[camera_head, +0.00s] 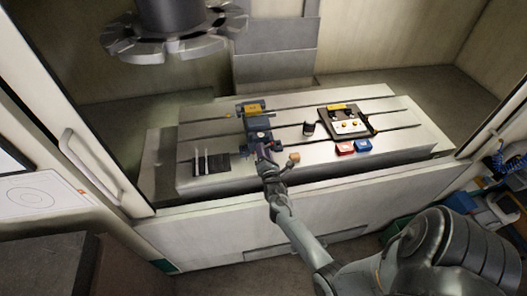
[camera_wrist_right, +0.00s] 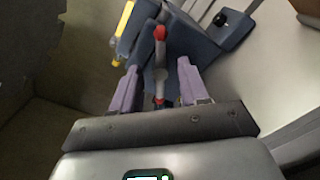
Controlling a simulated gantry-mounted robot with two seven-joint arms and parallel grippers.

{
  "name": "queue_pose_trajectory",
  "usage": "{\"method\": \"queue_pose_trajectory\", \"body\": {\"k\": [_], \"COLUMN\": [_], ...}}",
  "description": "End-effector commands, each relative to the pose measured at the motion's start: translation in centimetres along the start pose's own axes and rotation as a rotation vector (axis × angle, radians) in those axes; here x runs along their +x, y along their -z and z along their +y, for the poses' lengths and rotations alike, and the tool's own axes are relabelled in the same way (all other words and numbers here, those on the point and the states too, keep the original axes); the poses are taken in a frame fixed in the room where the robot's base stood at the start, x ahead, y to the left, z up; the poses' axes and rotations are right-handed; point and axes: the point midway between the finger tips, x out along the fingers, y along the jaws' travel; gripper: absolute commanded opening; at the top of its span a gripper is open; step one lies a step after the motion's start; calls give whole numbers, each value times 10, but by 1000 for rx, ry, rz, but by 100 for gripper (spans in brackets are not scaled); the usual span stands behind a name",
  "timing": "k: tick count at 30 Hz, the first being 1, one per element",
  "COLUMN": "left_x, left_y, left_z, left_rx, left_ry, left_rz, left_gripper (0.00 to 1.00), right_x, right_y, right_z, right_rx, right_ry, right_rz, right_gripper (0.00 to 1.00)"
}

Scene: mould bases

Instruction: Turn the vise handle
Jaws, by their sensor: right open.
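The blue vise (camera_head: 258,124) stands on the slotted machine table, with a yellow piece (camera_head: 254,106) at its far end. In the right wrist view the vise body (camera_wrist_right: 190,48) is dark blue. Its handle (camera_wrist_right: 160,74) is a thin metal rod with a red ball end, pointing up in the picture. My right gripper (camera_head: 264,152) is at the near end of the vise. Its two purple fingers (camera_wrist_right: 158,88) are apart, one on each side of the handle, with gaps visible. Whether either finger touches the rod lower down is hidden. My left gripper is out of view.
The table (camera_head: 205,117) has long slots. A dark block with light rods (camera_head: 211,164) lies left. A tan knob (camera_head: 294,157) is beside my gripper. A tool carousel (camera_head: 175,40) hangs above.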

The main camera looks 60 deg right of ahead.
Motion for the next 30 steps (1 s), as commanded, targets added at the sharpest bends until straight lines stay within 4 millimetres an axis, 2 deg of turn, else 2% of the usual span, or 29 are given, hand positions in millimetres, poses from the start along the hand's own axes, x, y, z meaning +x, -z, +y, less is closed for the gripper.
{"method": "queue_pose_trajectory", "body": {"k": [4,13,21,22,30], "left_x": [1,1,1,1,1], "left_y": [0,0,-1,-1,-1], "left_z": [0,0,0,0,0], "left_rx": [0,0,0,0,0], "left_ry": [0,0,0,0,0], "left_rz": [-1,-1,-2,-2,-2], "left_gripper": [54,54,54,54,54], "right_x": [7,8,8,8,8], "right_y": [1,0,0,0,0], "right_z": [1,0,0,0,0], "right_rx": [1,0,0,0,12], "right_ry": [-1,0,0,0,0], "right_rz": [1,2,1,1,1], "right_gripper": [44,44,3,0,0]}}
